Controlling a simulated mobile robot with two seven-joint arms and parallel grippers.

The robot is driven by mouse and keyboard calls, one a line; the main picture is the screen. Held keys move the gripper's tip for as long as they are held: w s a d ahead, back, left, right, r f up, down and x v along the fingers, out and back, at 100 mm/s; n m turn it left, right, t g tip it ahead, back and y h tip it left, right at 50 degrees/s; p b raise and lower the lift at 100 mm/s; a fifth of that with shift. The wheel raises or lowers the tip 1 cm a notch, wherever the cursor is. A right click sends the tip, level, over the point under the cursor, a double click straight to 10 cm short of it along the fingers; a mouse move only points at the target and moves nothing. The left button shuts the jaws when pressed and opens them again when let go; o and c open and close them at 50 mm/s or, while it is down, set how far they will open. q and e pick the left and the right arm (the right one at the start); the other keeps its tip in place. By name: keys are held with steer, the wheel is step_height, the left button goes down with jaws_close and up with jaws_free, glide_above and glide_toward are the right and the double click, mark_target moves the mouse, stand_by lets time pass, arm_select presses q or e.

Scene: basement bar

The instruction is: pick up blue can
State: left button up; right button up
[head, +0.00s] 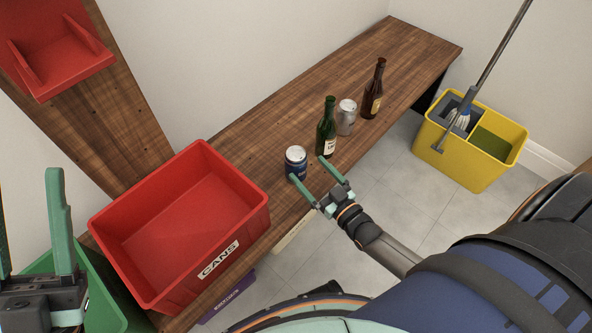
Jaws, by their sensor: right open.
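The blue can (295,165) stands upright on the wooden counter (240,111), near its front edge. My right gripper (306,171) is open, with its green fingers pointing towards the counter. I cannot tell whether the finger touches the can.
A green bottle (326,130), a silver can (346,117) and a brown bottle (373,91) stand in a row right of the blue can. A red bin (218,277) labelled CANS is to its left. A green bin (102,298) is lower left; a yellow mop bucket (458,165) stands on the floor.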

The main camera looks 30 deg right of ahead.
mark_target(296, 171)
steer(key=w+b, duration=0.1)
steer(key=w, duration=0.2)
steer(key=w+a+b, duration=0.1)
steer(key=w, duration=0.2)
steer(key=shift+a, duration=0.15)
steer(key=shift+r, duration=0.1)
steer(key=shift+c, duration=0.4)
steer(key=c, duration=0.8)
steer(key=shift+r, duration=0.15)
